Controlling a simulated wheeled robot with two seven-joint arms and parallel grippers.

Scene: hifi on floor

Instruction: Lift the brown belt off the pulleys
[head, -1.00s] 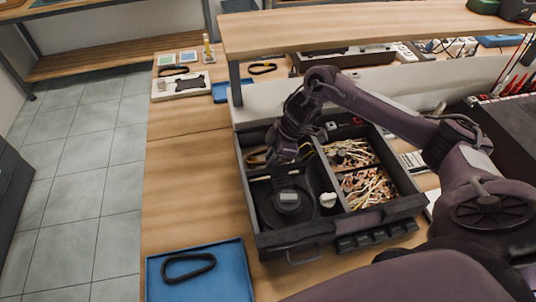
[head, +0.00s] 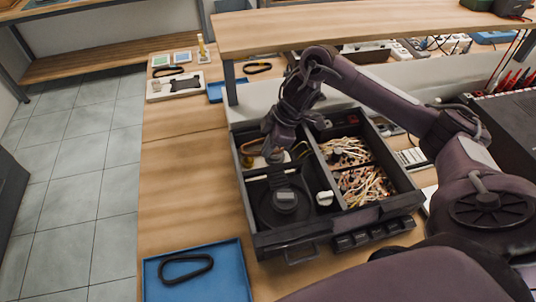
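The open black hi-fi unit (head: 283,246) sits on the wooden bench. A tan-brown loop, which looks like the brown belt (head: 251,160), shows in part in its back left compartment. The pulleys are too small or too covered to make out. My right gripper (head: 275,156) points down over this compartment, close to the belt, and hides part of it. Whether its fingers are apart or touch the belt cannot be seen. My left gripper is not in view.
A blue tray (head: 230,284) at the front left holds a black belt (head: 185,268). A dark round platter (head: 275,208) and a white knob (head: 325,198) lie in front of my gripper. Wired boards (head: 362,186) fill the right side. A raised shelf (head: 350,25) spans the back.

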